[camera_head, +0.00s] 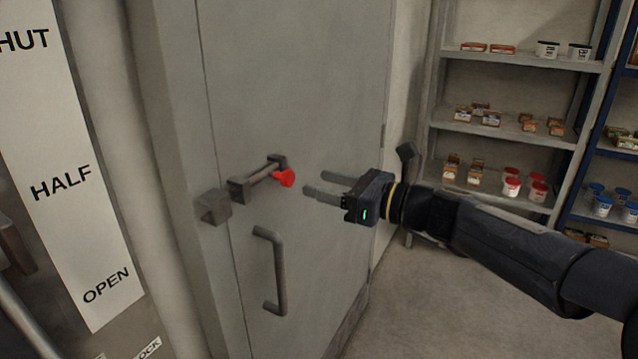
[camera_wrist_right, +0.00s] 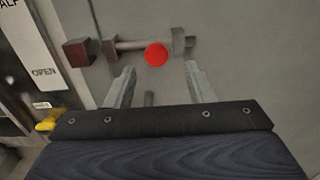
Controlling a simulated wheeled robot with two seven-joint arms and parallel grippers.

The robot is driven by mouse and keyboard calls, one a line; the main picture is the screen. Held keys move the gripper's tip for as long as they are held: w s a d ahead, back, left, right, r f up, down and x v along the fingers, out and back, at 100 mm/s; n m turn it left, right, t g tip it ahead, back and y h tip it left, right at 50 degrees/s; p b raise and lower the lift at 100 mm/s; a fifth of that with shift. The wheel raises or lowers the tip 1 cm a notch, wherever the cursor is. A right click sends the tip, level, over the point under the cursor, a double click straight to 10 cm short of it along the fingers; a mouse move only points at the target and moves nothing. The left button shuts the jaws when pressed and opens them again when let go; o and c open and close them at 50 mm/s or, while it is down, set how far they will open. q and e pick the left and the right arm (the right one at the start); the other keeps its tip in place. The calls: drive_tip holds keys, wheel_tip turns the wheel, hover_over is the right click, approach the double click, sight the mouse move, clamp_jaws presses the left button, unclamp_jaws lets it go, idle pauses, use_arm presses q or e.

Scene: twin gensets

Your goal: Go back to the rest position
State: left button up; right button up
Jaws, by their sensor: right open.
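My right gripper (camera_head: 318,186) is open and empty in the head view, its two fingers pointing left toward a grey door. It also shows in the right wrist view (camera_wrist_right: 160,85), with its fingers apart. A red knob (camera_head: 284,177) sits on a grey sliding bolt (camera_head: 258,179) on the door. The knob is just beyond the fingertips, with a gap between; in the right wrist view the red knob (camera_wrist_right: 156,54) appears ahead of the gap between the fingers. My left gripper is not in view.
The grey door (camera_head: 300,90) has a handle (camera_head: 272,270) below the bolt and a catch block (camera_head: 213,206) at the bolt's left. A white SHUT, HALF, OPEN sign (camera_head: 62,150) hangs at left. Shelves (camera_head: 520,135) with small goods stand at right. Floor (camera_head: 440,310) below my arm is clear.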

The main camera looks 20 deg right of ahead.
idle(0.3)
drive_tip(key=s+a+f+n+g+h, duration=0.1)
drive_tip(key=s+a+f+n+g, duration=0.2)
drive_tip(key=s+f+n, duration=0.4)
drive_tip(key=s+a+f+n+g+h, duration=0.1)
drive_tip(key=s+a+f+n+g, duration=0.25)
drive_tip(key=s+n, duration=0.45)
drive_tip(key=s+d+f+n+g+h, duration=0.2)
drive_tip(key=s+f+n+h, duration=0.3)
drive_tip(key=s+f+n, duration=0.5)
wheel_tip(320, 180, down, 2)
drive_tip(key=shift+d+f+n, duration=0.1)
drive_tip(key=shift+d+n, duration=0.2)
drive_tip(key=shift+n, duration=0.6)
drive_tip(key=shift+s, duration=0.1)
drive_tip(key=shift+c, duration=0.3)
